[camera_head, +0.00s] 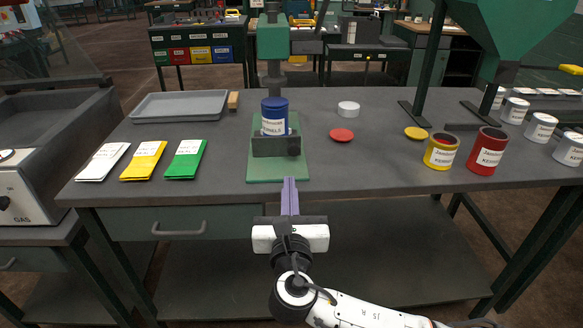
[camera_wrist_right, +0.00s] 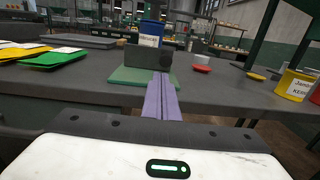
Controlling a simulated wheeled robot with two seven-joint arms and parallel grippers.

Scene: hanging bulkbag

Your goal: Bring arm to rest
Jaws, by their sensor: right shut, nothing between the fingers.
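My right gripper (camera_head: 290,188) is shut, with its two purple fingers together and nothing between them. It is at the front edge of the workbench, just in front of the green press base. In the right wrist view the shut fingers (camera_wrist_right: 162,90) point towards the press. My right arm comes in from the lower right of the head view. My left gripper is not in view.
A blue can (camera_head: 274,115) stands in the press (camera_head: 265,167) behind a dark block. Left are a grey tray (camera_head: 180,105) and white, yellow and green packets (camera_head: 187,158). Right are a red lid (camera_head: 341,135), a yellow can (camera_head: 441,150) and a red can (camera_head: 487,150).

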